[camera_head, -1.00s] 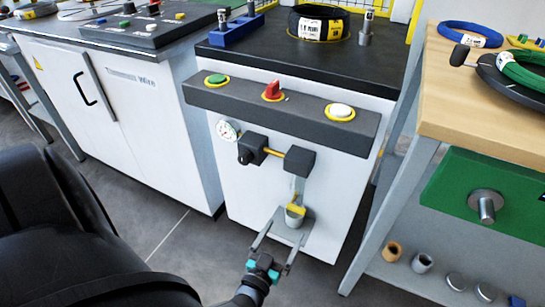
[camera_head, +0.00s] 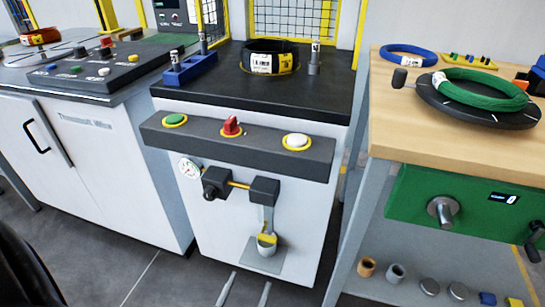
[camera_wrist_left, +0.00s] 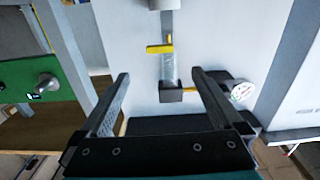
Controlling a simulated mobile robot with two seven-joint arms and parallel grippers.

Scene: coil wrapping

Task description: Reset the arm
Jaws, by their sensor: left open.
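My left gripper (camera_head: 244,292) shows only by its two grey fingers at the bottom edge of the head view. They are spread apart with nothing between them, below and in front of the white machine cabinet (camera_head: 215,245). In the left wrist view the open left gripper (camera_wrist_left: 161,76) faces the cabinet front, and no object is held. The small cup-like fitting with a yellow part (camera_head: 267,240) on the cabinet front is beyond the fingers. The rest of the left arm's hand is out of the head view. My right gripper is not seen.
A black coil (camera_head: 270,57) lies on the cabinet's dark top. Its front ledge carries green (camera_head: 175,120), red (camera_head: 231,126) and white (camera_head: 297,141) buttons. At right, a wooden table (camera_head: 400,135) bears a green coil (camera_head: 480,90) and a blue coil (camera_head: 408,55). Floor shows at lower left.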

